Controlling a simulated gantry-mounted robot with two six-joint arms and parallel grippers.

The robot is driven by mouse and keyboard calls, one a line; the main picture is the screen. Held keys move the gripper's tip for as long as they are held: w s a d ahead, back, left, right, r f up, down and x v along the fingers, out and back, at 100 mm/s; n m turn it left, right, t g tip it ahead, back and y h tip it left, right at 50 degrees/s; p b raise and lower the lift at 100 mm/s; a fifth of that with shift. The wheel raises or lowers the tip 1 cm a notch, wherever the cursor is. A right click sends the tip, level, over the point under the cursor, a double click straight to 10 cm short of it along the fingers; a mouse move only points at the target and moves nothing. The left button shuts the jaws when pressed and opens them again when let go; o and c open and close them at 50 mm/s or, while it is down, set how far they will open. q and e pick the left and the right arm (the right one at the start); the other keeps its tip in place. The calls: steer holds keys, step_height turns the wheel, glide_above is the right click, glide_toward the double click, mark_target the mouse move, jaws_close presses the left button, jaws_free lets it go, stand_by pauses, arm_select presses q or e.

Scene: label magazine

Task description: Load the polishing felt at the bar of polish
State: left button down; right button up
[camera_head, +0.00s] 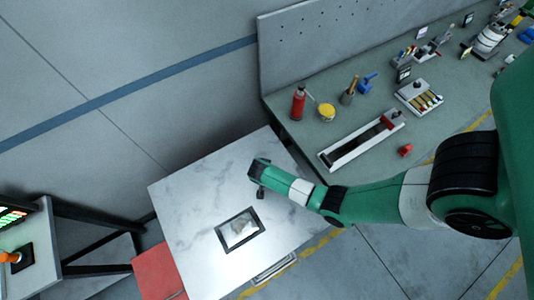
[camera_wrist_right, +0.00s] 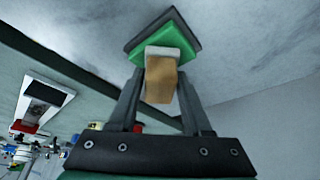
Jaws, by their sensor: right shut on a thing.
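My right gripper (camera_wrist_right: 160,85) is shut on a tan handle (camera_wrist_right: 161,80) with a pale collar. A green pad with a dark layer (camera_wrist_right: 165,38), which looks like the polishing felt, is at the handle's far end. In the head view my right gripper (camera_head: 260,188) is over the marble-topped table (camera_head: 195,185); the felt is hardly visible there. A small red block (camera_head: 405,150) lies on the green bench, right of a long pale tray (camera_head: 350,145) with a dark red piece at one end. I cannot tell which is the bar of polish. My left gripper is not in view.
A dark-framed plate (camera_head: 240,230) lies on the marble table. The bench (camera_head: 300,130) holds a red bottle (camera_head: 298,102), a yellow tin (camera_head: 327,111), a cup of tools (camera_head: 349,93) and a pale rack (camera_head: 419,97). A grey panel (camera_head: 340,40) stands behind. The marble table's left part is clear.

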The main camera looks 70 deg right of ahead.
steer(key=shift+f, duration=0.35)
steer(key=shift+f, duration=0.1)
stand_by(1.7)
step_height(320, 180, up, 7)
steer(key=p, duration=0.9)
steer(key=shift+s+d, duration=0.1)
